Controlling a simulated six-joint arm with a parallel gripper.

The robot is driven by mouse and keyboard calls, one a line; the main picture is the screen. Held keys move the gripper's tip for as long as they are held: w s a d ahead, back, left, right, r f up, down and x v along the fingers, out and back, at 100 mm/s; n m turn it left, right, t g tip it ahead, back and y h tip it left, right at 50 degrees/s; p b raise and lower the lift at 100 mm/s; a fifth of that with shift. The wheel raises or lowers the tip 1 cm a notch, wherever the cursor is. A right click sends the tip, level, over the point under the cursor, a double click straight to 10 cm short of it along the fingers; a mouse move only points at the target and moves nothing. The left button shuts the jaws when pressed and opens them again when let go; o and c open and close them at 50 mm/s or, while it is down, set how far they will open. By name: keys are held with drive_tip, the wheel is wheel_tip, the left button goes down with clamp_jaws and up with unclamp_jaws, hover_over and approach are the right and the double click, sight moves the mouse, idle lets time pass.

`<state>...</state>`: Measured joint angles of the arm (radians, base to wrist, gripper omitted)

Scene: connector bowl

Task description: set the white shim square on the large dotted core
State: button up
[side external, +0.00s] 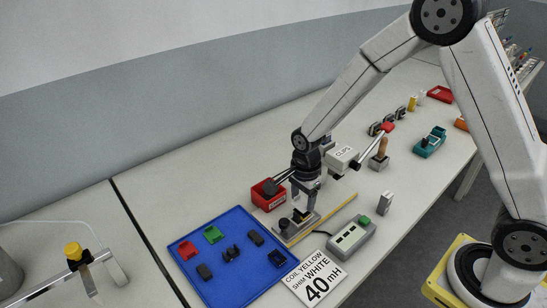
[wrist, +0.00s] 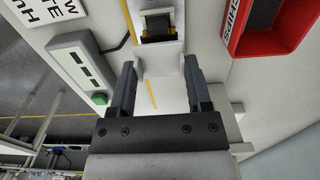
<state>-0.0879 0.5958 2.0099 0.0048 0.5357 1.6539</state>
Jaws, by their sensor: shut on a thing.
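My gripper (wrist: 160,72) points down over a grey fixture (side external: 290,234) right of the blue tray. Its two fingers are shut on a pale piece (wrist: 158,60) that spans between the fingertips and looks like the white shim; its edges blend with the pale fixture behind. A dark block (wrist: 157,26) sits in the fixture just beyond the fingertips; dark parts also show there in the side view. Dark cores (side external: 231,253) lie in the blue tray. No dots can be made out, so I cannot tell which core is the large dotted one.
The blue tray (side external: 222,286) also holds a red and a green part. A grey meter (side external: 349,239) with a green button and a sign (side external: 315,280) reading coil yellow, shim white, 40 mH are in front.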

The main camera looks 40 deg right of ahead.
drive_tip(key=shift+f, duration=0.85)
drive_tip(key=shift+f, duration=0.1)
drive_tip(key=o, duration=1.2)
drive_tip(key=shift+o, duration=0.2)
drive_tip(key=shift+r, duration=3.9)
